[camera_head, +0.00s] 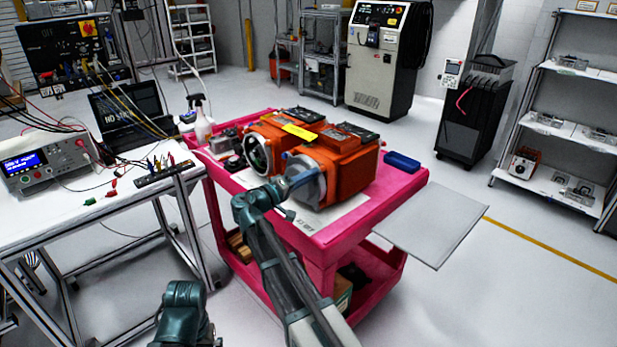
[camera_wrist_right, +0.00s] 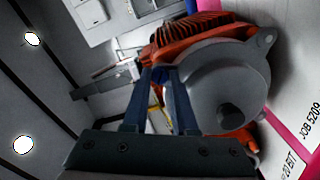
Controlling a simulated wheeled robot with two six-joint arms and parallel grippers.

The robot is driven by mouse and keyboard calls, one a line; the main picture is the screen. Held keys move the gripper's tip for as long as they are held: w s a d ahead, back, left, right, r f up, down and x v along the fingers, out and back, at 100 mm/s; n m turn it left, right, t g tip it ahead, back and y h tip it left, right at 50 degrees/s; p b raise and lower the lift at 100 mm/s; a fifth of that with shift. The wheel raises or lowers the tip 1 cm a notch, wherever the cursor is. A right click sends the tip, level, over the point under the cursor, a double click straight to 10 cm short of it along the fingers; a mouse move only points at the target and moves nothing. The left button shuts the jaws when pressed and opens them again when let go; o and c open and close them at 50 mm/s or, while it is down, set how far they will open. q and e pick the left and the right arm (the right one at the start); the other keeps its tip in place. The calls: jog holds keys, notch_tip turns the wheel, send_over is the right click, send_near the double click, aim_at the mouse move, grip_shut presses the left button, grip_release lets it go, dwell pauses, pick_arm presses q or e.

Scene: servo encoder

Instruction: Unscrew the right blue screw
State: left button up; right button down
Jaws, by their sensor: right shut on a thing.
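Two orange motors stand side by side on the pink cart (camera_head: 409,188). The right motor (camera_head: 350,160) has a round grey end cover (camera_head: 309,183) facing my right arm; the cover also shows in the wrist view (camera_wrist_right: 212,85). My right gripper (camera_head: 298,180) reaches the upper left of this cover. In the wrist view its two blue fingers (camera_wrist_right: 160,75) converge at the cover's edge, shut on the right blue screw, which is mostly hidden between the tips. The left motor (camera_head: 262,151) stands just behind. Of my left arm only a teal part shows at the bottom; its gripper is out of view.
A blue box (camera_head: 402,161) and a yellow tag (camera_head: 299,132) lie on the cart and motors. A spray bottle (camera_head: 201,120) stands at the cart's back left. A workbench (camera_head: 60,215) with a power supply (camera_head: 47,162) is on the left. A grey side panel (camera_head: 432,222) extends right.

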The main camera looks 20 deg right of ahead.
jog(key=m, duration=3.5)
jog(key=shift+w, duration=0.1)
jog(key=shift+r, duration=0.1)
dwell(0.5)
jog(key=c, duration=0.7)
grip_release()
jog(key=shift+d, duration=0.15)
